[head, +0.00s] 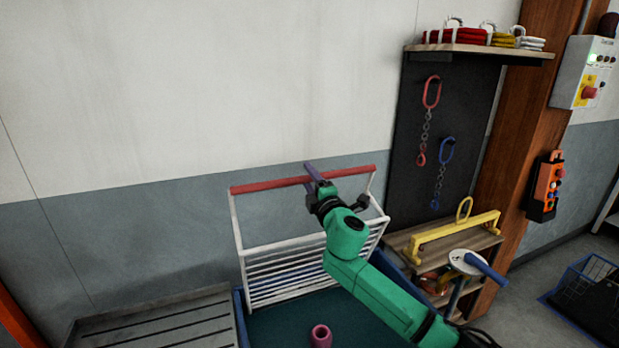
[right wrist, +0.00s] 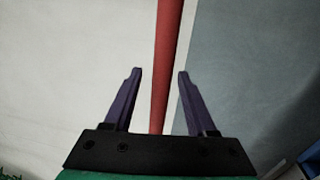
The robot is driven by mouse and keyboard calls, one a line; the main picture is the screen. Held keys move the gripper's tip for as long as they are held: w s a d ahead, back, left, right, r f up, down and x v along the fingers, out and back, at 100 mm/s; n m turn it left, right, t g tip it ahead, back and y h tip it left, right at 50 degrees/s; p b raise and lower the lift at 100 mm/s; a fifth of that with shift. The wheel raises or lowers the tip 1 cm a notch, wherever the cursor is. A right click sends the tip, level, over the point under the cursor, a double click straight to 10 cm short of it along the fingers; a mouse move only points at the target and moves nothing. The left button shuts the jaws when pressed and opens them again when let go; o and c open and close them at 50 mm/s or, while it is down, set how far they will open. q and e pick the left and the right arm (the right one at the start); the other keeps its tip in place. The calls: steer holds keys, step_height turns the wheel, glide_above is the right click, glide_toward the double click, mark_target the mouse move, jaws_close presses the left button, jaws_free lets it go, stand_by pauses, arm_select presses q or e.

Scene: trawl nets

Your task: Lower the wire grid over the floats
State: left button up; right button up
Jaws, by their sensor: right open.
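The wire grid (head: 290,266) is white with a red bar (head: 262,186) along its top edge. It stands tilted up at the back of a blue-walled bin (head: 240,318). My right gripper (head: 311,168) is at the red bar, near its middle. In the right wrist view the red bar (right wrist: 168,35) runs between the two purple fingers (right wrist: 160,74), with gaps on both sides; the jaws are open. One pink float (head: 320,336) shows in the bin at the bottom edge of the head view. My right arm hides part of the grid and bin. My left gripper is out of view.
A grey slatted bench (head: 160,325) stands left of the bin. On the right are a wooden stand (head: 400,240) with a yellow lifting beam (head: 455,226), and a board with hanging chains (head: 425,130). The wall behind the grid is bare.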

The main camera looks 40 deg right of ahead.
steer(key=shift+w+f, duration=0.1)
jaws_close()
stand_by(1.2)
